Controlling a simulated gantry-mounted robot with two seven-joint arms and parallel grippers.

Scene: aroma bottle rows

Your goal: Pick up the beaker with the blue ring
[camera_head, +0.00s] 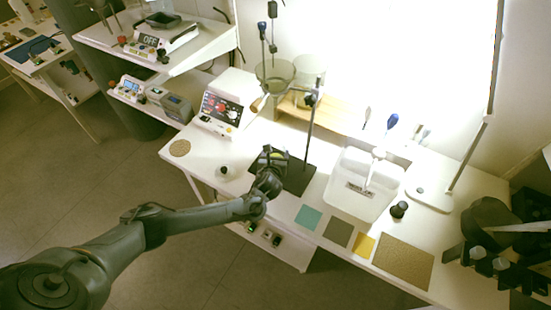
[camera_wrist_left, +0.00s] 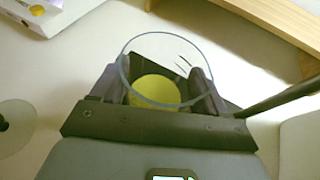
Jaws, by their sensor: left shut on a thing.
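The beaker with the blue ring (camera_wrist_left: 166,72) shows in the left wrist view as a clear glass with a blue rim and yellow contents at its bottom. It stands between the two dark fingers of my left gripper (camera_wrist_left: 158,88), which is shut on it. In the head view my left gripper (camera_head: 271,158) is over the white table, in front of the stand's dark base, and largely hides the beaker; a bit of yellow-green shows there. I cannot tell whether the beaker is clear of the table.
A stand's pole (camera_head: 311,130) and its dark base (camera_head: 299,178) are close to the right of my left gripper. A control box (camera_head: 220,108) and a white sink (camera_head: 342,201) flank the area. Coloured mats lie along the front.

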